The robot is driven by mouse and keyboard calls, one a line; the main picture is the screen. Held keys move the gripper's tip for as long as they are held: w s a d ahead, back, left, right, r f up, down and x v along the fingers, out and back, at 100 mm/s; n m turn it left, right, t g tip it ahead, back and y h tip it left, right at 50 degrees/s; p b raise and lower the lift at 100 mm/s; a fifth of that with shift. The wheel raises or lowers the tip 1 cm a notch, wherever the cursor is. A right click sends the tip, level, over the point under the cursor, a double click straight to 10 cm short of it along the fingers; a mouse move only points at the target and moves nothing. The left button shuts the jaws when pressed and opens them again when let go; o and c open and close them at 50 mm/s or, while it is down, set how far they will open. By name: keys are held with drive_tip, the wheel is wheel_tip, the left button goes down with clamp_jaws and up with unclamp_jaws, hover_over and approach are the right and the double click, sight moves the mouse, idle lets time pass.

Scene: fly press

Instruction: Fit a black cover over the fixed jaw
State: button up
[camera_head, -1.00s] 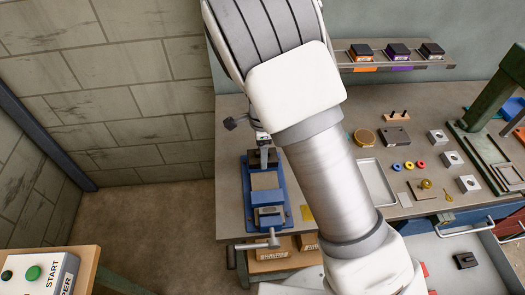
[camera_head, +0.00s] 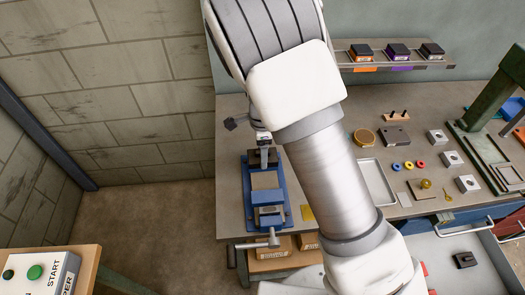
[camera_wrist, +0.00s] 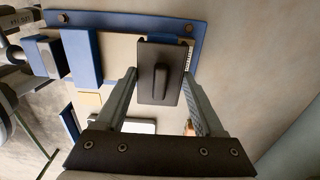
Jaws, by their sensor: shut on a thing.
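The blue vise (camera_head: 272,216) stands at the left end of the bench; it also shows in the wrist view (camera_wrist: 80,57). My gripper (camera_wrist: 165,78) is shut on a black cover (camera_wrist: 160,88) with a raised rib, held between its two fingers. In the head view my gripper (camera_head: 264,146) is at the vise's back end, with the dark cover (camera_head: 255,159) at the fixed jaw's place. The fixed jaw is mostly hidden by the cover; only a blue edge (camera_wrist: 192,41) shows beside it. I cannot tell whether the cover is seated or just above it.
Another black piece (camera_head: 465,260) lies in the open drawer at the lower right. A tray (camera_head: 375,182), rings, blocks and a green press (camera_head: 496,100) occupy the bench to the right. The vise handle (camera_head: 262,243) sticks out in front. A shelf (camera_head: 400,64) holds several black-topped boxes.

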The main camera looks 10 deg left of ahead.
drive_tip(key=shift+f+b, duration=0.7)
drive_tip(key=shift+f, duration=0.55)
idle(0.8)
idle(0.9)
drive_tip(key=o, duration=1.4)
wheel_tip(320, 180, up, 18)
drive_tip(key=shift+f, duration=0.25)
drive_tip(key=shift+d, duration=0.1)
